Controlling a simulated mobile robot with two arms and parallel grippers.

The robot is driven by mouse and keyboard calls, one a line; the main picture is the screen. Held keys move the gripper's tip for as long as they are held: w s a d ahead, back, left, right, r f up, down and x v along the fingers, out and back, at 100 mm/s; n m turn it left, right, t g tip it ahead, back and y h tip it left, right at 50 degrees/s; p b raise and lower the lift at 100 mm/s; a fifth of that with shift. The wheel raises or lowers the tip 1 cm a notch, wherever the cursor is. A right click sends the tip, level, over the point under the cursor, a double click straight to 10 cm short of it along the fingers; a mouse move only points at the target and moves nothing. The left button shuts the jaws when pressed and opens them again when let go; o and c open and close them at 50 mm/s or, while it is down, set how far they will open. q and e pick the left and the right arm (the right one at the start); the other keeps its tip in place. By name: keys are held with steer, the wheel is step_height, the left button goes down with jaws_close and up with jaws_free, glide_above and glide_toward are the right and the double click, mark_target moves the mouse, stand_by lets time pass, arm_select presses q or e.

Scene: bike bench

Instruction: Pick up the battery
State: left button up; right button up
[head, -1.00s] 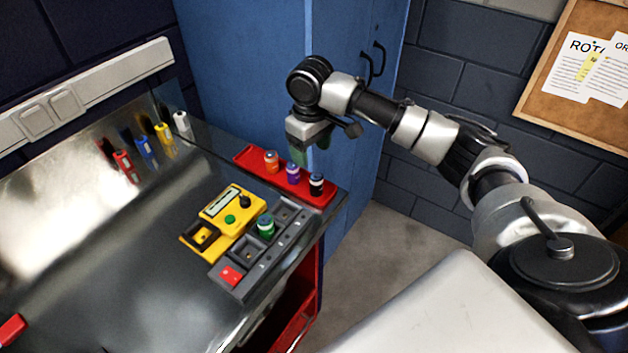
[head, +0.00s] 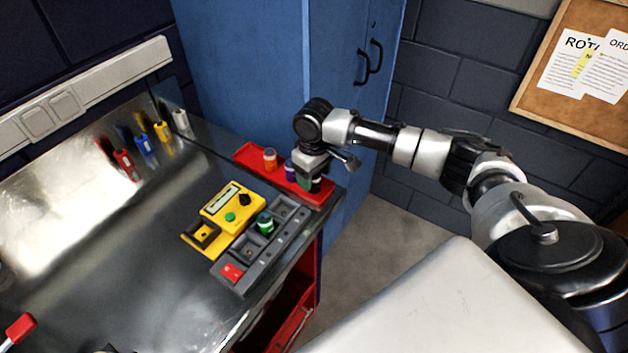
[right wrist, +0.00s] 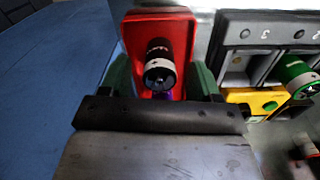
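A black battery with a white band (right wrist: 160,68) stands at the right end of the red tray (head: 245,153). In the head view my right gripper (head: 312,176) hangs over that end and mostly hides it. In the right wrist view the green fingers of my right gripper (right wrist: 161,85) are apart, one on each side of the black battery, with no clear contact. A purple battery (head: 290,170) and an orange battery (head: 269,157) stand beside it in the tray. A green battery (head: 264,222) stands in the grey holder (head: 242,285).
The yellow tester (head: 222,217) sits left of the grey holder. Several coloured items, including a red one (head: 122,160), stand at the back of the bench (head: 120,250). A blue cabinet (head: 250,75) rises right behind the tray.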

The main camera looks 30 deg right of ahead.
steer(key=c, duration=0.9)
steer(key=shift+r, duration=0.1)
steer(key=shift+c, duration=0.2)
